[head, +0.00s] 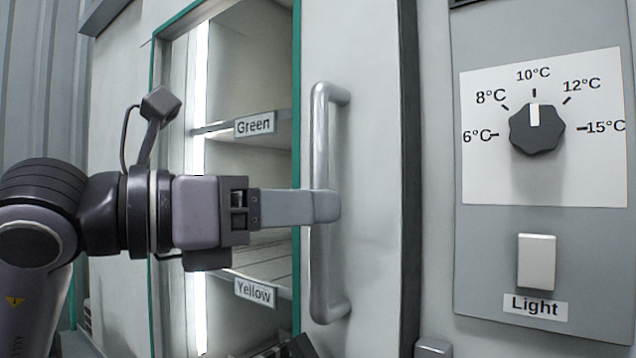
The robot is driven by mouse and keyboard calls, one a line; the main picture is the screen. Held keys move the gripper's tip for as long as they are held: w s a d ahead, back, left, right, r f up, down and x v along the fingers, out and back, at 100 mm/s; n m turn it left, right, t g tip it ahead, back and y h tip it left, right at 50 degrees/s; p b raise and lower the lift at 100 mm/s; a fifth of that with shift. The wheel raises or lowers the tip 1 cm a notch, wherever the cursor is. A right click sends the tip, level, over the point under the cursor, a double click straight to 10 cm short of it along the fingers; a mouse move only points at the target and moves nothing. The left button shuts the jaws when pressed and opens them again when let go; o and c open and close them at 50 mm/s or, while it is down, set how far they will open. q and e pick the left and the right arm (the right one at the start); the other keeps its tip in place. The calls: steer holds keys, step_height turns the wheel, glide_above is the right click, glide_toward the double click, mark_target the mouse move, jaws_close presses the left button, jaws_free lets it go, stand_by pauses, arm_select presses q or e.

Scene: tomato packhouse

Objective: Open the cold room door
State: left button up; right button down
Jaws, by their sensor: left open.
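The cold room door (365,180) is a pale panel with a green-edged window. It looks shut, with a dark line along its right edge. Its handle (321,125) is an upright grey metal bar, fixed to the door at top and bottom. My left gripper (325,205) comes in level from the left at the handle's middle. One finger shows and crosses in front of the bar; the other finger is hidden. The jaws are open around the bar, not clamped. I cannot tell whether a finger touches it.
Shelves labelled Green (254,124) and Yellow (255,291) show through the window. Right of the door, a grey control panel (485,255) carries a temperature dial (537,130) pointing at 10°C and a white light switch (537,262).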

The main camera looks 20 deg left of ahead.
mark_target(311, 183)
arm_select(q)
steer(key=a+r+n+t+y, duration=0.1)
steer(key=w+a+r+t+y, duration=0.1)
steer(key=a+y, duration=0.1)
steer(key=shift+a+r+n, duration=0.15)
steer(key=shift+a+n, duration=0.05)
steer(key=shift+n, duration=0.2)
steer(key=p+x, duration=0.1)
steer(key=x, duration=0.5)
steer(key=shift+w+d, duration=0.15)
steer(key=shift+w, duration=0.2)
jaws_close()
